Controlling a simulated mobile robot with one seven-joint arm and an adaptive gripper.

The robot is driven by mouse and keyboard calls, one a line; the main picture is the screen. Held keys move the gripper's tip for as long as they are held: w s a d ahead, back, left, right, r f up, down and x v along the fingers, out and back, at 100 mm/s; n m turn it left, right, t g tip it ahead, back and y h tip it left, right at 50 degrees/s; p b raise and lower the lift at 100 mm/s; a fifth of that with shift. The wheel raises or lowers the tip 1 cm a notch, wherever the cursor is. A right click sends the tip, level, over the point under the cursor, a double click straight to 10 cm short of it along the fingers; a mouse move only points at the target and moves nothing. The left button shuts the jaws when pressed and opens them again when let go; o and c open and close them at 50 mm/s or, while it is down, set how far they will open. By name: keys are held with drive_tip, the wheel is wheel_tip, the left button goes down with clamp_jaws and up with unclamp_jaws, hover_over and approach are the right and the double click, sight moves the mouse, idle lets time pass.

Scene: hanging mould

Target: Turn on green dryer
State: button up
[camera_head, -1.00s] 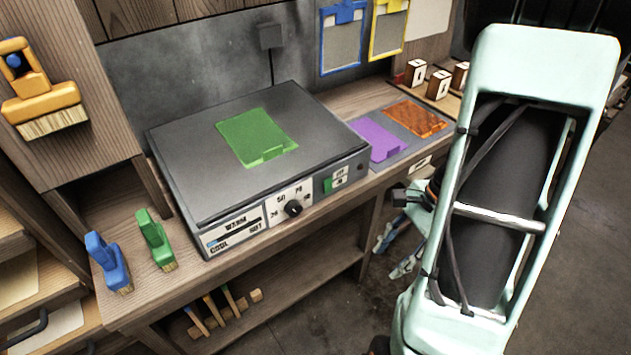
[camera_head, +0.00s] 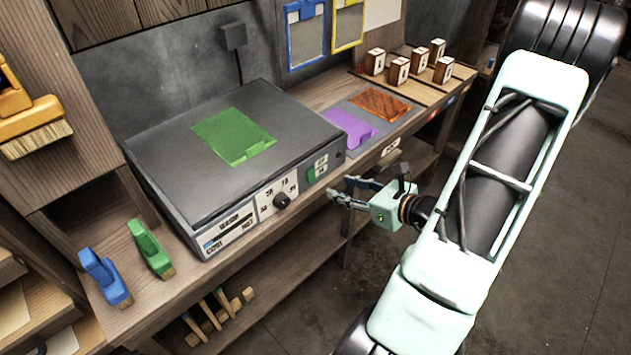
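The dryer is a grey flat-topped box (camera_head: 165,150) on the wooden bench, with a green sheet (camera_head: 233,137) lying on top. Its front panel has a black dial knob (camera_head: 281,201), a warm/cool display (camera_head: 229,234) and a green switch (camera_head: 311,174) near the right end. I cannot tell the switch's position. My gripper (camera_head: 338,189) is in front of the panel's right end, a little right of and below the switch. Its two fingers point left toward the panel and stand apart, with nothing between them. Contact with the dryer is not visible.
A purple sheet (camera_head: 349,129) and an orange sheet (camera_head: 380,103) lie right of the dryer, with several wooden blocks (camera_head: 398,71) beyond. The bench's front edge (camera_head: 330,185) runs below the panel. Floor at right is clear.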

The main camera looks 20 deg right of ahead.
sight(312, 179)
drive_tip(key=x, duration=0.9)
drive_tip(key=shift+w+a+f, duration=0.15)
drive_tip(key=shift+w, duration=0.1)
